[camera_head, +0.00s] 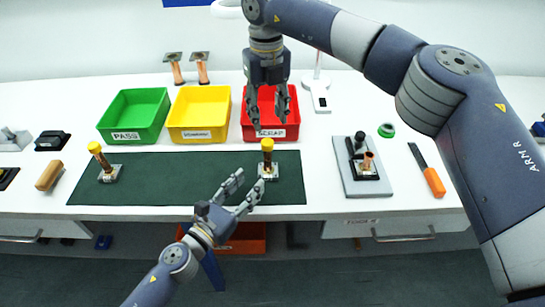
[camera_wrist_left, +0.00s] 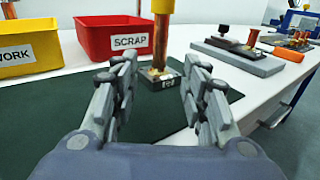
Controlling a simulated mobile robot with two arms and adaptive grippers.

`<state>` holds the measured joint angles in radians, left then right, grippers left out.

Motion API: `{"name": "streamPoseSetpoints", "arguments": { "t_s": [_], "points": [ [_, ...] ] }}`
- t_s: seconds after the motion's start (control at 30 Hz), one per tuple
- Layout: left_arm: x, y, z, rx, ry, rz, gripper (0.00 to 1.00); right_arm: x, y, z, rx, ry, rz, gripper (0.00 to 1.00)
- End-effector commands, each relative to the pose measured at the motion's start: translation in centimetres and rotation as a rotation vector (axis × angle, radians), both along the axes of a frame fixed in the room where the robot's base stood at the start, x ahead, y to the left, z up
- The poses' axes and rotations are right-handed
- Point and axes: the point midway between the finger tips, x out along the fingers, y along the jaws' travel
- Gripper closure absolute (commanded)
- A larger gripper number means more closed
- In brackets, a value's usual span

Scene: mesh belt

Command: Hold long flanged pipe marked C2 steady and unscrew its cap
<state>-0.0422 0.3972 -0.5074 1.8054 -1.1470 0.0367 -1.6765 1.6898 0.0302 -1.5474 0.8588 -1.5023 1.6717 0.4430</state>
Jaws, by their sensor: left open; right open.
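A copper pipe with a yellow cap (camera_head: 267,160) stands upright on a square flange near the right end of the green mat. In the left wrist view the pipe (camera_wrist_left: 161,42) rises from its flange, between and beyond my fingers; the small flange label is too blurred to read surely. A second yellow-capped pipe (camera_head: 102,162) stands tilted at the mat's left. My left gripper (camera_head: 249,183) is open and empty, just in front of the right pipe, not touching it. My right gripper (camera_head: 269,112) is open, pointing down above and behind that pipe, over the red bin.
Green (camera_head: 134,110), yellow (camera_head: 199,110) and red (camera_head: 245,124) bins stand behind the green mat (camera_head: 190,180). A grey board with a fixture (camera_head: 349,182) and an orange-handled tool (camera_head: 433,182) lie to the right. The mat between the two pipes is clear.

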Motion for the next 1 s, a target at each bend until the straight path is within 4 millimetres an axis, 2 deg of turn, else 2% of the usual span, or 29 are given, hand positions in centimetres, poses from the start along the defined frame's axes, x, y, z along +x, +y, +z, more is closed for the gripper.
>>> {"name": "streamPoseSetpoints", "arguments": {
  "t_s": [0.5,0.7,1.0],
  "points": [
    [7.0,-4.6,0.1,-0.004,0.001,0.003,0.59,0.0,0.1,-0.1,0.005,0.001,0.002,0.57],
    [8.3,-5.5,0.1,-0.004,0.001,0.002,0.59,0.0,0.1,-0.1,0.005,0.001,0.003,0.57],
    [8.5,-5.7,0.0,-0.004,0.003,0.002,0.59,0.0,0.1,-0.1,0.005,0.001,0.003,0.57]
  ]
}}
